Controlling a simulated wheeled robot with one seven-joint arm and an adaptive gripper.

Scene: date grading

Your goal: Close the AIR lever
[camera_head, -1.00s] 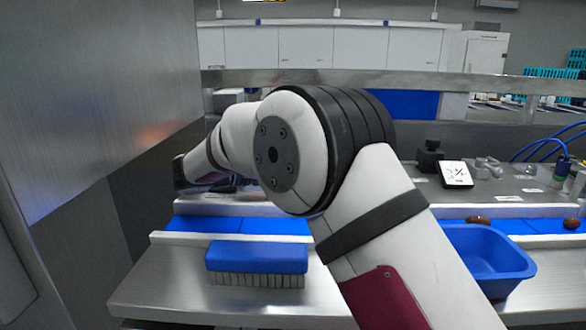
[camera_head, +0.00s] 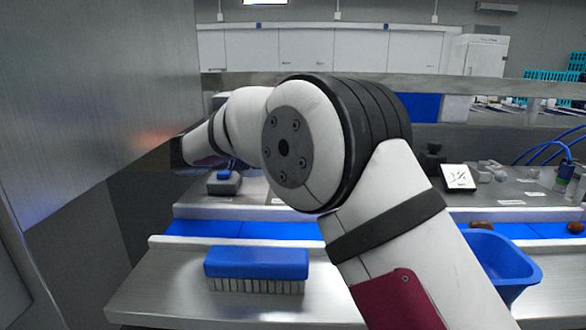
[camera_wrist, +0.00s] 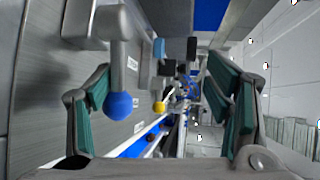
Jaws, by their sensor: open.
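A lever with a grey stem and a blue ball knob (camera_wrist: 119,105) shows in the wrist view, left of centre. A yellow ball knob (camera_wrist: 160,107) sits farther off to its right. I cannot read a label to tell which one is AIR. My gripper (camera_wrist: 160,88) is open, with green-padded fingers at left and right. The blue knob appears between the fingers, close to the left one; I cannot tell if they touch. In the head view, the gripper and both knobs are not clearly visible, and my arm blocks the middle.
A blue-topped brush (camera_head: 257,263) lies on the front steel shelf. A blue bin (camera_head: 497,262) stands at right, partly behind my arm. A blue conveyor belt (camera_head: 275,229) runs behind. A grey box with a blue button (camera_head: 224,182) and a small white display (camera_head: 458,176) stand farther back. A metal panel (camera_head: 95,75) closes off the left.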

